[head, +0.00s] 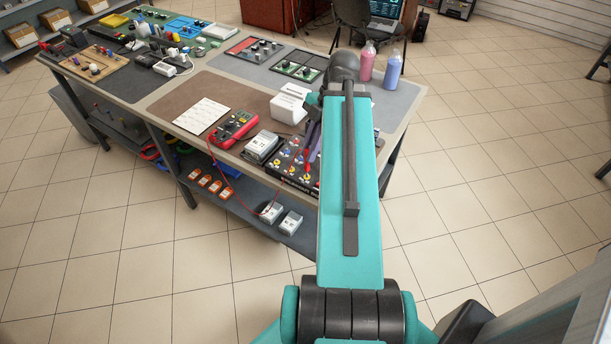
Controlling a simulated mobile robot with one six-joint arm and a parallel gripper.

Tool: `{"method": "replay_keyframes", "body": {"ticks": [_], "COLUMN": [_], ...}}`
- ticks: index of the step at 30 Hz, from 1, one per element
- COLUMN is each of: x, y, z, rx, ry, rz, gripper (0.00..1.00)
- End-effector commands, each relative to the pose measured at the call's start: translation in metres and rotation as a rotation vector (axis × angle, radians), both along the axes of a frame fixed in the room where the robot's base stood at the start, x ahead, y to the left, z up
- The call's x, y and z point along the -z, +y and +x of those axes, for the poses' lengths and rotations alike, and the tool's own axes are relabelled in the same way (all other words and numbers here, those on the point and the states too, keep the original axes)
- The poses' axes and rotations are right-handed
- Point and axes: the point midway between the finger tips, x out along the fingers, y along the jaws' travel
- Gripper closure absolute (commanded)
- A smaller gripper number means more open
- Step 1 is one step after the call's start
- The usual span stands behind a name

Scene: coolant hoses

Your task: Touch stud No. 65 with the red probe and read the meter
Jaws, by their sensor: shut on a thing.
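A black board with several coloured studs (286,178) stands at the table's front edge, partly hidden behind my arm. The stud numbers are too small to read, so I cannot tell which is No. 65. My gripper (312,140) shows only in part at the left side of my arm, above the board. It is shut on the red probe (307,158), which points down at the studs. I cannot tell whether its tip touches a stud. The red meter (237,127) lies left of the board; its display is not readable. A red lead loops from it below the table edge.
A grey-white box (263,147) sits between meter and board. A white sheet (202,115) and a white block (289,105) lie nearby. Pink (366,62) and blue bottles (392,68) stand at the far right corner. The lower shelf (240,205) holds orange and white items.

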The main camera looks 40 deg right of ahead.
Motion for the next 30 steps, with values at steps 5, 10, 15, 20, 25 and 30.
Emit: {"method": "replay_keyframes", "body": {"ticks": [5,10,15,20,25,30], "x": [0.001,0.002,-0.001,-0.009,-0.018,-0.028], "y": [0.0,0.0,0.0,0.0,0.0,0.0], "z": [0.0,0.0,0.0,0.0,0.0,0.0], "rx": [0.0,0.0,0.0,-0.001,0.0,0.0], "ry": [0.002,0.002,0.003,0.002,0.001,0.0], "rz": [0.0,0.0,0.0,0.0,0.0,-0.001], "gripper": [1.0,1.0,1.0,1.0,1.0,1.0]}}
